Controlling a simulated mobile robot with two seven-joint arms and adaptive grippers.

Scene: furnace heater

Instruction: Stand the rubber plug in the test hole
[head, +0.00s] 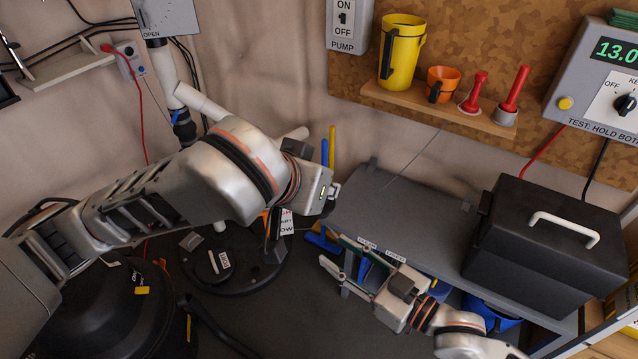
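I cannot pick out the rubber plug or the test hole for certain. A dark round plate (262,280) at lower centre-left carries a small white-labelled piece (220,260), and a white tag (286,222) stands by its right edge. My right gripper (332,252) reaches in from the lower right, in front of the grey bench, right of the plate. Its fingers are spread apart, with nothing clearly held between them. My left gripper (335,190) is above and right of the plate; its fingers are mostly hidden, so its opening is unclear.
A grey bench (410,215) bears a black box with a white handle (545,240). A wooden shelf (440,108) holds a yellow jug (402,50), an orange cup (443,82) and two red-handled items (512,92). A black drum (105,310) stands lower left. A meter box (600,80) hangs upper right.

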